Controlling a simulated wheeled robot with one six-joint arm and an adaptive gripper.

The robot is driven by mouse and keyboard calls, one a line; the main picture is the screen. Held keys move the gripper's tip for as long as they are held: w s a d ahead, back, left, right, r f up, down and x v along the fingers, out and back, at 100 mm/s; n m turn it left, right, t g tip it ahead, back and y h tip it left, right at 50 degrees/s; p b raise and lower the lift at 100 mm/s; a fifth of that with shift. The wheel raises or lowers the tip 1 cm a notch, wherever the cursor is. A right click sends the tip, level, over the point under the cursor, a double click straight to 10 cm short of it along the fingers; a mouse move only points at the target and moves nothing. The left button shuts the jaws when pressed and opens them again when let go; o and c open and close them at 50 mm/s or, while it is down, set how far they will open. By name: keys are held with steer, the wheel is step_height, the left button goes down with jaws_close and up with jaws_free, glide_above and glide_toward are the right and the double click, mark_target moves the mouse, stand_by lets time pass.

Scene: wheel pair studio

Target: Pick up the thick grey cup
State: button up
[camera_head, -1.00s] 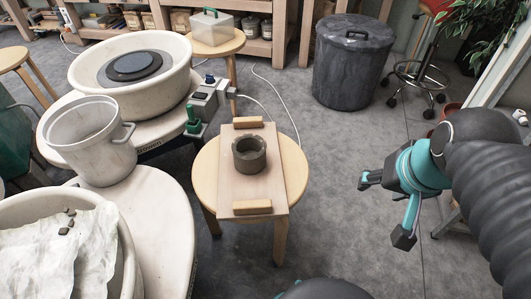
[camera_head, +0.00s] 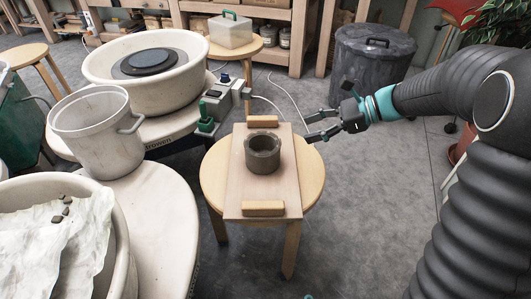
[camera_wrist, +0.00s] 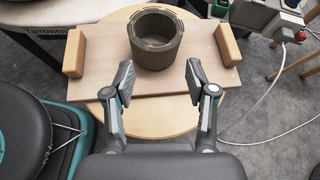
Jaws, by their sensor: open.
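The thick grey cup (camera_head: 263,154) stands upright on a wooden board (camera_head: 288,191) on a round stool. In the wrist view the cup (camera_wrist: 156,50) is ahead of my gripper, near the top middle, with its open mouth showing. My gripper (camera_head: 316,126) is open and empty, to the right of the cup and apart from it. In the wrist view the two fingers of my gripper (camera_wrist: 158,84) are spread, with bare board between them and the cup just beyond.
Wooden blocks (camera_head: 263,208) (camera_head: 262,121) sit at both ends of the board. The round stool (camera_head: 215,181) bears it. A grey bucket (camera_head: 97,136) and a pottery wheel basin (camera_head: 190,75) stand to the left. A dark bin (camera_head: 372,60) stands behind my arm.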

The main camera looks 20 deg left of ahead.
mark_target(260, 136)
steer(key=shift+m+y, duration=0.5)
steer(key=shift+m, duration=0.2)
steer(key=w+x, duration=0.1)
steer(key=x, duration=0.4)
steer(key=b+x, duration=0.1)
steer(key=x, duration=0.4)
steer(key=w+f+b+x, duration=0.1)
steer(key=x, duration=0.4)
steer(key=shift+w+d, duration=0.1)
steer(key=shift+w, duration=0.2)
steer(key=shift+r, duration=0.1)
jaws_close()
